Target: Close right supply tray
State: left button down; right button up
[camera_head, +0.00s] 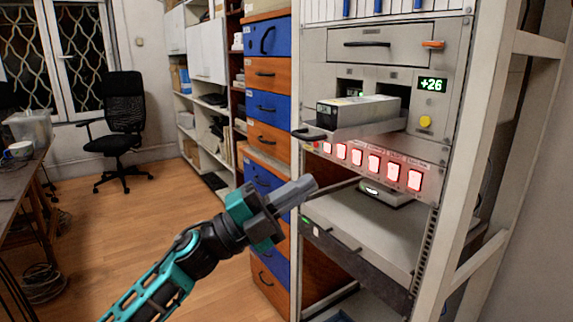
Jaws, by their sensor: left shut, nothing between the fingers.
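One grey supply tray (372,128) sticks out of the rack unit, with a dark handle (308,134) at its front end. A light grey box-shaped module (362,111) lies on it. The tray seems to come from the right of two dark bays (392,90); the other bay (350,87) is partly hidden behind the module. My left gripper (312,184) is shut and empty, below and in front of the tray, apart from it. Its arm comes in from the lower left. My right gripper is not in view.
A row of lit red switches (374,164) sits below the tray. A green "+26" display (432,85) and a yellow button (425,122) are at the right. A lower grey shelf unit (370,235) and blue and orange drawers (266,108) stand near my arm. The floor at left is open.

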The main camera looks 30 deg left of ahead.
pick_arm(q)
jog(key=s+r+m+g+h+b, duration=0.4)
jog(key=m+g, duration=0.4)
jog(key=m, duration=0.5)
jog(key=m+t+y+b, duration=0.2)
jog(key=t+y+b, duration=0.2)
jog(key=y, duration=1)
send_near(298, 136)
jog(key=p+x, duration=0.2)
jog(key=x, duration=0.5)
jog(key=shift+s+f, duration=0.1)
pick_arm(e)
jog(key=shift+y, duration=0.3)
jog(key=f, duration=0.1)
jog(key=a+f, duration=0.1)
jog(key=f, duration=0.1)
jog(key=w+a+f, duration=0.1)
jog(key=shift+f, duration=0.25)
